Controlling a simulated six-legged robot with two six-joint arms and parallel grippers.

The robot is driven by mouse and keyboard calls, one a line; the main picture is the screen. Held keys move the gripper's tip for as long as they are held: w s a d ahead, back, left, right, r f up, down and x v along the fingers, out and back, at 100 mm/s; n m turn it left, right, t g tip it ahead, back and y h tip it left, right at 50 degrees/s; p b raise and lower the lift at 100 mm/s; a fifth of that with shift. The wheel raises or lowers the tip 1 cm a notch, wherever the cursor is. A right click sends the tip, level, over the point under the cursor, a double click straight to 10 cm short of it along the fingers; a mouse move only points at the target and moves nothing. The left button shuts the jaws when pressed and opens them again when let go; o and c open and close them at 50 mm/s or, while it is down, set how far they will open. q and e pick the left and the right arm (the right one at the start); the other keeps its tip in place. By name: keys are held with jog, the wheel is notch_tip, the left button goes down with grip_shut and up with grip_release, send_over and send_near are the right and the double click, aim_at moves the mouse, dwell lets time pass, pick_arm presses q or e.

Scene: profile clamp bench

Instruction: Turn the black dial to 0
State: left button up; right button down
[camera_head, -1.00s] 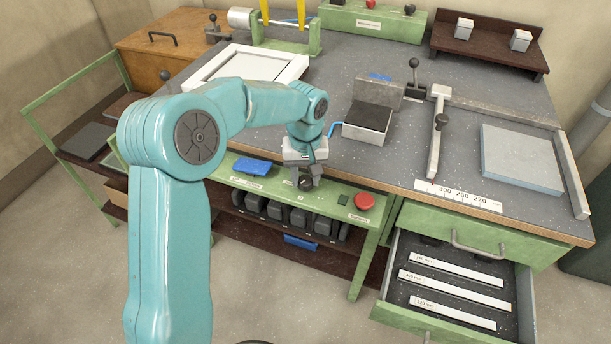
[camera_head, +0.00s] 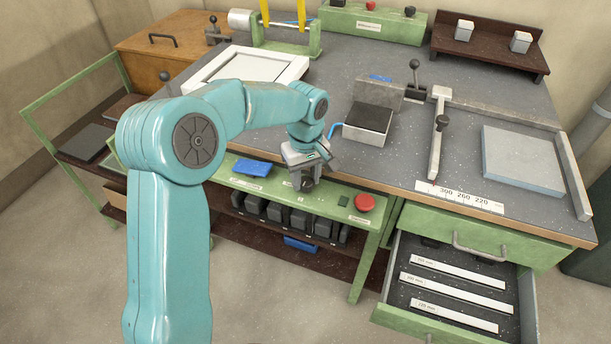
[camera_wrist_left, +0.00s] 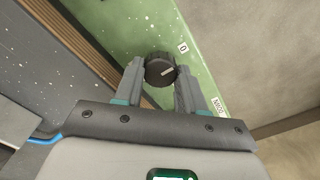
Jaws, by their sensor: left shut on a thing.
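The black dial (camera_wrist_left: 160,70) sits on the green front panel (camera_wrist_left: 135,28) of the bench. My left gripper (camera_wrist_left: 160,84) is shut on it, with one finger on each side of its rim. The dial's white pointer line is tilted right and slightly up in the wrist view. A "0" label (camera_wrist_left: 183,47) lies up and right of the dial, and the line does not point straight at it. In the head view the dial (camera_head: 307,184) shows just below the left gripper (camera_head: 303,178), partly hidden. My right gripper is not in view.
A red button (camera_head: 364,203) and a blue pad (camera_head: 252,167) lie on the same green panel, either side of the gripper. A second label (camera_wrist_left: 218,107) is too blurred to read. An open drawer (camera_head: 386,318) with white strips juts out at right.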

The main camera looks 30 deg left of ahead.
aim_at(305, 181)
pick_arm(q)
jog(key=shift+r, duration=0.1)
jog(key=o, duration=0.8)
notch_tip(305, 181, up, 16)
jog(key=shift+r+p, duration=0.15)
jog(key=shift+p, duration=1.1)
jog(key=shift+s, duration=0.1)
